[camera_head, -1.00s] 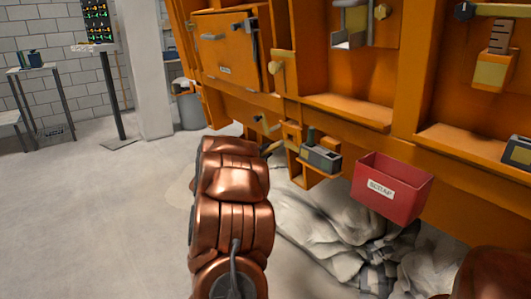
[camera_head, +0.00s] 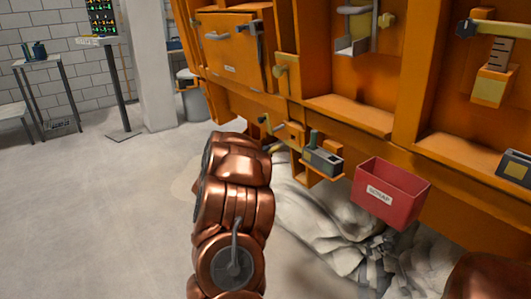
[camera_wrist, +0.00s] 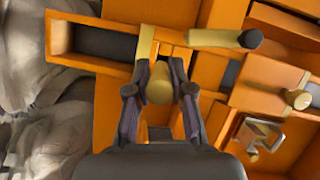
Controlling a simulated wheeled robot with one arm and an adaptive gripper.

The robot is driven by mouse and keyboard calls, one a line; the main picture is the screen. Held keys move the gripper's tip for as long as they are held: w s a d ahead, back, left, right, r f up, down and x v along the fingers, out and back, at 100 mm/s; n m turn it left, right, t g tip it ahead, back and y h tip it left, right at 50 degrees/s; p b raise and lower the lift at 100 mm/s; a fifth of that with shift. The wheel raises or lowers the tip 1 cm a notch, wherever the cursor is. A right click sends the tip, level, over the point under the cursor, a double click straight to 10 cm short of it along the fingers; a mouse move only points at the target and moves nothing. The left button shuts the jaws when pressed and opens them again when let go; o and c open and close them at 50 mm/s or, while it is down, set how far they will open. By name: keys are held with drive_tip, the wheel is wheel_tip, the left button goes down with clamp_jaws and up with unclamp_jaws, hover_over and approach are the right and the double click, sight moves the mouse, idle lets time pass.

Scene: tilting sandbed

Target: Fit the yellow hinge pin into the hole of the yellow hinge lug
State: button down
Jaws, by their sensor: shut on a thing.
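In the wrist view, my gripper (camera_wrist: 158,85) is shut on a rounded yellow piece, which I take to be the yellow hinge pin (camera_wrist: 158,84). Its far end is hidden. Pale yellow edges show just beyond the fingertips, against an orange housing; I cannot tell whether they are the hinge lug, nor whether the pin touches them. A yellow cylinder with a dark end (camera_wrist: 225,38) lies across the view above and right of the fingers. In the head view, my copper arm hides most of the gripper and the pin. The lug's hole is not visible.
An orange tray with a dark inside (camera_wrist: 68,42) is close left of the fingers. A yellow knob (camera_wrist: 297,99) and a metal bracket (camera_wrist: 265,131) are right.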

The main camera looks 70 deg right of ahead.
sight(291, 137)
drive_tip(key=shift+s+d+r+b, duration=0.15)
drive_tip(key=shift+s+d, duration=0.2)
drive_tip(key=shift+d, duration=0.25)
drive_tip(key=shift+s+d+r+b, duration=0.2)
drive_tip(key=shift+s+d, duration=0.2)
drive_tip(key=shift+d, duration=0.25)
drive_tip(key=shift+s+d+r+b, duration=0.15)
drive_tip(key=shift+s+d, duration=0.2)
drive_tip(key=shift+d, duration=0.25)
drive_tip(key=shift+s+d+r+b, duration=0.2)
drive_tip(key=shift+s+d, duration=0.3)
drive_tip(key=shift+d, duration=0.4)
drive_tip(key=shift+s+d+r+b, duration=0.15)
drive_tip(key=shift+s+d, duration=0.4)
drive_tip(key=shift+d, duration=0.3)
drive_tip(key=shift+s+d+r+b, duration=0.2)
drive_tip(key=shift+s+d, duration=0.3)
drive_tip(key=shift+d, duration=0.4)
idle(1.4)
drive_tip(key=shift+w+a+f, duration=0.3)
drive_tip(key=shift+w+a, duration=0.45)
drive_tip(key=shift+a, duration=0.5)
drive_tip(key=shift+w+a+f, duration=0.25)
drive_tip(key=shift+w+a, duration=0.5)
drive_tip(key=shift+a, duration=0.55)
drive_tip(key=shift+w+a+f, duration=0.3)
drive_tip(key=shift+w+a, duration=0.45)
drive_tip(key=shift+a, duration=0.5)
